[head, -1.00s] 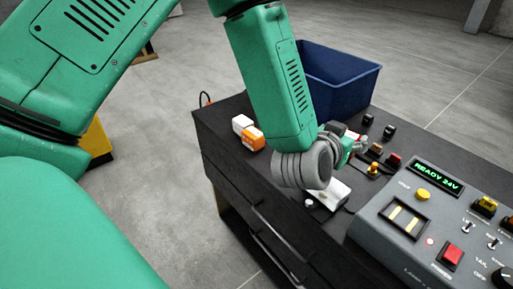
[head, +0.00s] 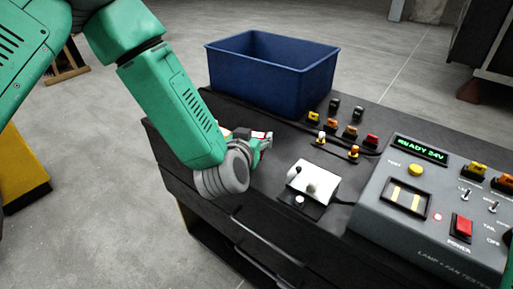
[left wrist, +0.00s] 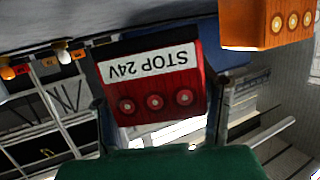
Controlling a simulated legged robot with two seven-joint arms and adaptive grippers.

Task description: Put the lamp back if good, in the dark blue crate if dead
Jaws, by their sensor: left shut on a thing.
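My left gripper (head: 264,141) is shut on a red lamp (left wrist: 152,85) marked "STOP 24V" in the left wrist view, where the label reads upside down. The lamp has three round pale spots along its edge and sits between the two fingers. In the head view it is mostly hidden by my gripper and wrist, over the left part of the black bench top. The dark blue crate (head: 262,85) stands at the back of the bench, beyond my gripper, and its visible inside looks empty. My right gripper is not in view.
The grey tester (head: 440,225) at the right reads "READY 24V". A white fixture (head: 312,183) with rounded knobs lies left of it. Several coloured connectors (head: 350,132) stand between crate and tester. An orange block (left wrist: 265,24) shows in the left wrist view.

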